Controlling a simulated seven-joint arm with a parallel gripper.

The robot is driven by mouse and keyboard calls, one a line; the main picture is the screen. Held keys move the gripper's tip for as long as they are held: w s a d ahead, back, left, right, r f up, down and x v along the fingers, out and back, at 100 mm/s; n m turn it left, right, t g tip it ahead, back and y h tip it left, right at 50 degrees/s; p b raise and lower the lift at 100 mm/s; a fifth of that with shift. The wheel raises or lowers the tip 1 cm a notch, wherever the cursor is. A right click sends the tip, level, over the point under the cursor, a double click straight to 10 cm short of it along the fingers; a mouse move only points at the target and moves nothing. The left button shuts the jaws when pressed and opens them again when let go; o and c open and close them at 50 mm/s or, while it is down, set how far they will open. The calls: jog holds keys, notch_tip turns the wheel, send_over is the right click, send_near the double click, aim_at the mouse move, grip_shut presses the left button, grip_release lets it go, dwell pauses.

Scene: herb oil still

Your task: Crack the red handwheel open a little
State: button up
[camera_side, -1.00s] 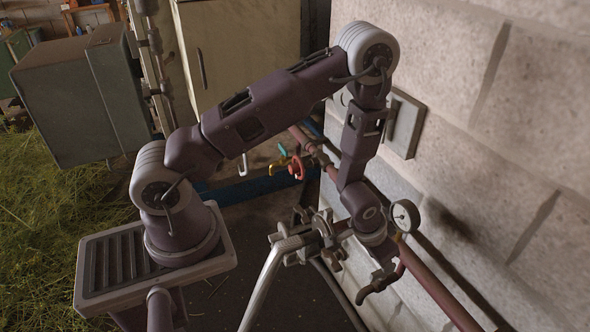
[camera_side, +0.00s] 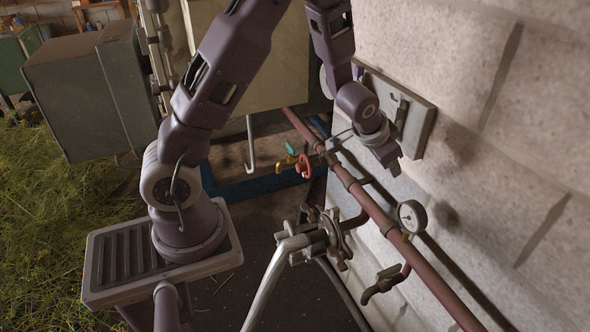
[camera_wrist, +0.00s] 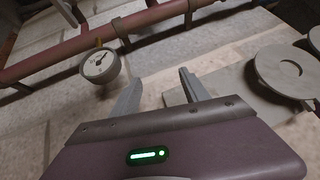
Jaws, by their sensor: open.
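The small red handwheel (camera_side: 303,166) is near the far end of the red pipe in the side view, beside a brass-coloured fitting and a teal handle. My gripper (camera_side: 391,166) is to the right of it and well apart from it, close to the wall below a grey wall plate. In the wrist view my gripper (camera_wrist: 160,85) has its two fingers spread, with nothing between them. The red handwheel cannot be made out in the wrist view.
The red pipe (camera_side: 372,207) runs along the block wall. A pressure gauge (camera_side: 411,215), also in the wrist view (camera_wrist: 99,66), sits on it. A dull brown handwheel (camera_side: 333,240) and a tap (camera_side: 379,285) are nearer. The grey wall plate (camera_side: 415,122) is close to my gripper.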

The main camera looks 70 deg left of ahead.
jog(key=s+a+m+t+y, duration=0.1)
jog(key=a+m+t+y, duration=0.15)
jog(key=a, duration=1.85)
jog(key=s+a+f+m+t+h, duration=0.15)
jog(key=s+a, duration=0.25)
jog(key=s, duration=0.4)
jog(key=s+a+r+m+t, duration=0.1)
jog(key=s+a+m+t, duration=0.2)
jog(key=s, duration=0.5)
jog(key=n, duration=0.1)
send_near(298, 168)
jog(key=w, duration=0.2)
jog(key=x, duration=0.4)
jog(key=f+x, duration=0.1)
jog(key=x, duration=0.1)
jog(key=shift+a, duration=0.35)
jog(key=shift+w+a+f, duration=0.1)
jog(key=shift+w, duration=0.25)
jog(key=shift+c, duration=0.3)
